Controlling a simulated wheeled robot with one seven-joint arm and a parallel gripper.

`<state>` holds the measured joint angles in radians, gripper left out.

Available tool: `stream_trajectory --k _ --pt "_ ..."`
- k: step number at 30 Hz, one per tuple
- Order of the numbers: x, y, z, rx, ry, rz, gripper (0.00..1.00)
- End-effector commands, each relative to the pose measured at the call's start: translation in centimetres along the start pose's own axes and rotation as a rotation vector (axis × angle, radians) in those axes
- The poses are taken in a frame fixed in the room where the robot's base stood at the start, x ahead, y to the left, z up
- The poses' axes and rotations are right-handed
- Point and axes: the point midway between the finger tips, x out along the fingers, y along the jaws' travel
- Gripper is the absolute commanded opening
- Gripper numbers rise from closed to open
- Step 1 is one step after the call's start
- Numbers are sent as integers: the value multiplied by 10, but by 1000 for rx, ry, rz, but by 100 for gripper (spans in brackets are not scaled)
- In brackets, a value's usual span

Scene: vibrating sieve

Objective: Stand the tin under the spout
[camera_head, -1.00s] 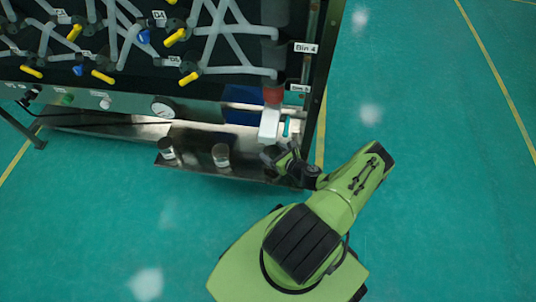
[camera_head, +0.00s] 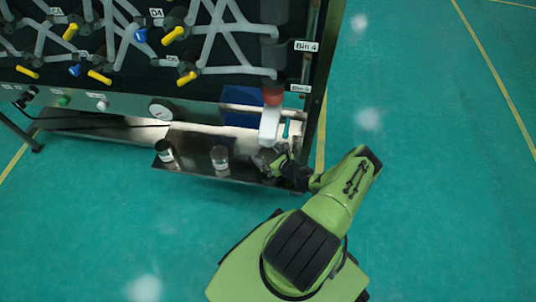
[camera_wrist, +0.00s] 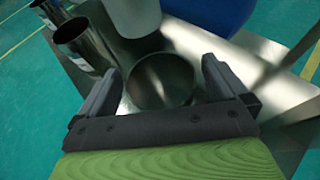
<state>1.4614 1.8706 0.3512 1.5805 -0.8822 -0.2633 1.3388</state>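A round metal tin (camera_wrist: 160,82) stands on the shelf in the wrist view, its dark circular top facing the camera. My gripper (camera_wrist: 162,78) has one finger on each side of it, with narrow gaps showing, so it looks open around the tin. The white spout (camera_head: 269,124) hangs below a red collar. In the wrist view the spout's pale end (camera_wrist: 132,16) is just beyond the tin; I cannot tell whether the tin is directly below it. In the head view my gripper (camera_head: 268,158) is just in front of the spout and hides this tin.
Two more tins stand left of my gripper, one near (camera_head: 220,157) and one farther left (camera_head: 165,150). They share the metal shelf (camera_head: 190,168). A blue part (camera_head: 240,100) is behind the spout. The rack's post (camera_head: 315,110) is close on the right. The green floor in front is clear.

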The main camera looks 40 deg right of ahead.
Motion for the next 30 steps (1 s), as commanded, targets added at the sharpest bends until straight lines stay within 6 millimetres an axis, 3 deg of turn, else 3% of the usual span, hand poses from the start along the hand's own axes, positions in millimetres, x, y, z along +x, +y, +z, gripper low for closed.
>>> stream_trajectory --k 5,15,18,22,30 --pt "-7 0 3 2 2 0 100" --pt "-93 -1 5 4 1 -2 100" --pt "-110 0 4 2 1 -1 100" --pt "-121 0 3 1 -1 0 100" --pt "-121 0 2 0 0 1 100"
